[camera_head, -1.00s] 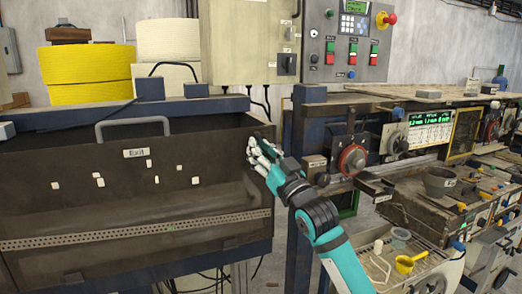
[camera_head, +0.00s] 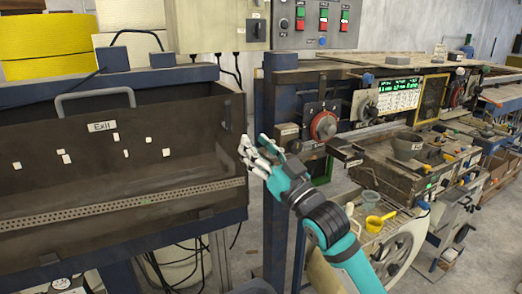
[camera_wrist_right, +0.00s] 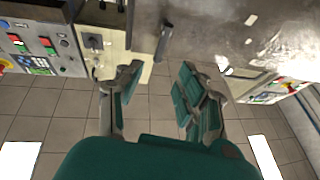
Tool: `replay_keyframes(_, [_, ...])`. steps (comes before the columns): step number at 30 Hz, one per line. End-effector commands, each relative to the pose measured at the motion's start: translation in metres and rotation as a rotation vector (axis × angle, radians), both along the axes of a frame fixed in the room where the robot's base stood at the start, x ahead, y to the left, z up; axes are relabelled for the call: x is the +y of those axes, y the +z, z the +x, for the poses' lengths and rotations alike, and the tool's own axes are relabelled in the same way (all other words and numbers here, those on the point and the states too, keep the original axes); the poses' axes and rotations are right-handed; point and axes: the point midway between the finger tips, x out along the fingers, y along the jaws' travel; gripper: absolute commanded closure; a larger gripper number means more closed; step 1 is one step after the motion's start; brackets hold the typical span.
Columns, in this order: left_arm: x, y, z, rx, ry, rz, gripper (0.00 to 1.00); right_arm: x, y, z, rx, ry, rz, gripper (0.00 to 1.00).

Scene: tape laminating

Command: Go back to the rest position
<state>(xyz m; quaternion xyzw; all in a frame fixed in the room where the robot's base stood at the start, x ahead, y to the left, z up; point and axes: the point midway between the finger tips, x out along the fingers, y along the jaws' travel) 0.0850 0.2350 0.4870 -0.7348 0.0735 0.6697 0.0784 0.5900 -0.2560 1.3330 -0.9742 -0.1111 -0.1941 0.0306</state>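My right gripper (camera_head: 256,152) reaches in from the lower right of the head view, with a teal and black arm behind it. My left gripper is in neither view.
A blue post (camera_head: 274,230) rises close to my right arm. Tiled floor (camera_wrist_right: 60,120) shows in the wrist view.

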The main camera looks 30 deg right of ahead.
Motion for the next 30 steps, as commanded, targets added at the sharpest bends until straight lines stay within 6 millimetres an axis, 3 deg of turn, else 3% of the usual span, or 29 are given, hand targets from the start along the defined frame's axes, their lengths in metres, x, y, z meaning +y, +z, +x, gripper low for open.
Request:
replay_keyframes(6, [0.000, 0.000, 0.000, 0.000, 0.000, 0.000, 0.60, -0.003, -0.005, -0.013, -0.001, 0.000, 0.000, 0.62])
replay_keyframes(19, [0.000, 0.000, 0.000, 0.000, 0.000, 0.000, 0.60, -0.003, -0.005, -0.013, -0.001, 0.000, 0.000, 0.62])
replay_keyframes(22, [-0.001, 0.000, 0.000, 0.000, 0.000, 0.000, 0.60, -0.001, -0.013, -0.012, 0.023, -0.002, -0.004, 0.62])
replay_keyframes(26, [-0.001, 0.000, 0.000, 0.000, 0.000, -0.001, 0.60, 0.007, -0.062, -0.014, 0.156, -0.021, -0.030, 0.62])
replay_keyframes(30, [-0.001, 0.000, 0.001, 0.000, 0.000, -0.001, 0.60, 0.021, -0.157, -0.035, 0.431, -0.052, -0.089, 0.62])
